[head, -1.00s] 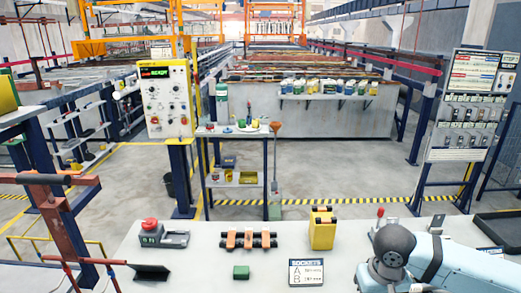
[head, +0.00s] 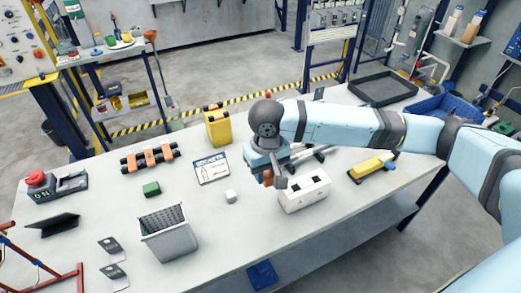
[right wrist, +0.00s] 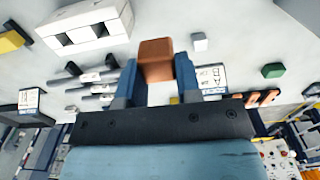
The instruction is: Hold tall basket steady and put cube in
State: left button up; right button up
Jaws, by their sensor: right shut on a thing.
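The tall basket (head: 170,247), light grey with a dark mesh inside, stands upright near the table's front left. My right gripper (head: 268,178) is above the table, right of the basket and well apart from it. In the right wrist view my right gripper (right wrist: 157,75) is shut on an orange-brown block (right wrist: 156,58). A small white cube (head: 231,196) lies between the basket and this gripper; it also shows in the right wrist view (right wrist: 199,42). A green block (head: 152,189) lies behind the basket. My left gripper is not in view.
A white block with dark holes (head: 305,194) lies right of my right gripper. A sign (head: 212,168), a yellow container (head: 218,128), a red-button box (head: 42,186) and a yellow-topped tool (head: 372,167) are around. Two dark cards (head: 112,272) lie left of the basket.

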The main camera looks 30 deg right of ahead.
jog(key=w+a+r, duration=0.1)
jog(key=a+r, duration=0.2)
jog(key=a, duration=1)
jog(key=w+a+r, duration=0.1)
jog(key=a+r, duration=0.3)
jog(key=a, duration=0.9)
notch_tip(320, 180, down, 5)
jog(key=shift+s+a+f, duration=0.1)
jog(key=shift+a+f, duration=0.05)
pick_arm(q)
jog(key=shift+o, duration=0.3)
